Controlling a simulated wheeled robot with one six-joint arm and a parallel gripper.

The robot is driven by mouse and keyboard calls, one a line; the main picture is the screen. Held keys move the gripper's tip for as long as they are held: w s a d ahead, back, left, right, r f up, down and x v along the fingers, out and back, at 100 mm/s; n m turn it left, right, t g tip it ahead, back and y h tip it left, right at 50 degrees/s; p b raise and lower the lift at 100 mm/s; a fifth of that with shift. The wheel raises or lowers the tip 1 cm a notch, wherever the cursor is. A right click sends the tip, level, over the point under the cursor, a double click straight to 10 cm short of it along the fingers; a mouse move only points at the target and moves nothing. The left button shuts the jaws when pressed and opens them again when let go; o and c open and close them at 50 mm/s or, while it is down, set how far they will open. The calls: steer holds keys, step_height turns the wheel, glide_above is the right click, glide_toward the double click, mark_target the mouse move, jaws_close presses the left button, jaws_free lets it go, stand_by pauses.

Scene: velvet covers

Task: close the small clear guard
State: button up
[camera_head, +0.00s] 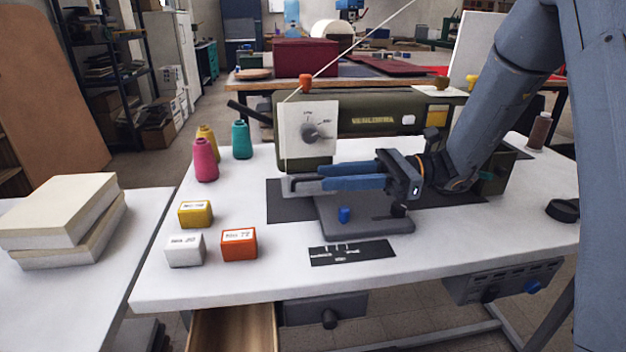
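An olive-green sewing machine (375,120) stands on the white table, with a pale dial panel (308,131) on its head. My gripper (292,184) reaches in from the right, its two blue fingers pointing left just below the machine head. I cannot make out the small clear guard; the needle area is largely hidden behind my fingers. Below them is a dark grey plate (365,228) with a small blue knob (344,214).
Pink (205,160), yellow (208,140) and teal (241,140) thread cones stand left of the machine. Yellow (195,213), white (186,250) and orange (239,243) boxes sit at the front left. An open drawer (232,330) is below.

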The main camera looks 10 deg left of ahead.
mark_target(313, 179)
steer(key=shift+x, duration=2.25)
jaws_close()
